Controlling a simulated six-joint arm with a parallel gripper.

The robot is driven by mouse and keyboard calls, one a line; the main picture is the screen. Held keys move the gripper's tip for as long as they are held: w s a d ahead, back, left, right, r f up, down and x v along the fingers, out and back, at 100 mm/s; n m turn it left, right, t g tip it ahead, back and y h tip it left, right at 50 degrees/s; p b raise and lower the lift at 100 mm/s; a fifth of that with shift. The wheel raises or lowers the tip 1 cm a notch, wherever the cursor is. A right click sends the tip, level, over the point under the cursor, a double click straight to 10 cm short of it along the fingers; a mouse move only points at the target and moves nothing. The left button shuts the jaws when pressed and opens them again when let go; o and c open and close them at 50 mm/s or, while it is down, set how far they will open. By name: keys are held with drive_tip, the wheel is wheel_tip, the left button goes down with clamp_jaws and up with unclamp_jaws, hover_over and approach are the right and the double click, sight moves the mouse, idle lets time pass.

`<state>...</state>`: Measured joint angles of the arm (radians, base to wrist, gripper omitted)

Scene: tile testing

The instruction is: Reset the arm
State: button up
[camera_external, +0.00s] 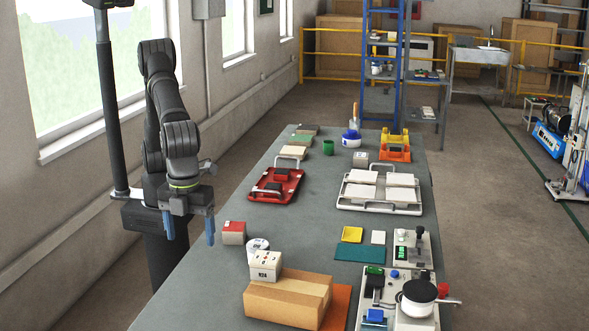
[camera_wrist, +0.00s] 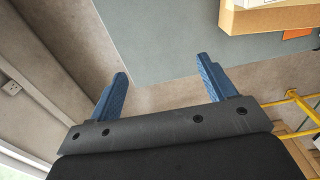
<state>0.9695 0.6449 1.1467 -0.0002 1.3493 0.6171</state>
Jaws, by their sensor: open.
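My gripper (camera_external: 189,228) hangs at the left of the table in the external view, with its blue fingers pointing down. The fingers are spread apart with nothing between them. In the wrist view my gripper (camera_wrist: 160,82) shows two blue fingers wide apart, over the table's edge and the floor. My arm is folded upright beside the window. The grey table (camera_external: 205,285) lies to the right of my gripper. A red and white block (camera_external: 233,233) stands on the table to the right of the fingers, apart from them.
A red tray (camera_external: 275,186) and a white tray rack (camera_external: 380,190) with tiles sit farther back. Test devices (camera_external: 398,298) stand at the right edge. The table's left strip is clear.

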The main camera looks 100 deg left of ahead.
drive_tip(key=s+d+f, duration=0.3)
drive_tip(key=s+f, duration=0.2)
drive_tip(key=s, duration=0.6)
drive_tip(key=w+f, duration=0.2)
drive_tip(key=w, duration=0.2)
drive_tip(key=w+a+f, duration=0.1)
drive_tip(key=w+f, duration=0.2)
drive_tip(key=w, duration=0.1)
drive_tip(key=w+f, duration=0.3)
drive_tip(key=w, duration=0.1)
drive_tip(key=shift+w+a, duration=0.2)
drive_tip(key=shift+a, duration=0.05)
drive_tip(key=shift+f, duration=0.85)
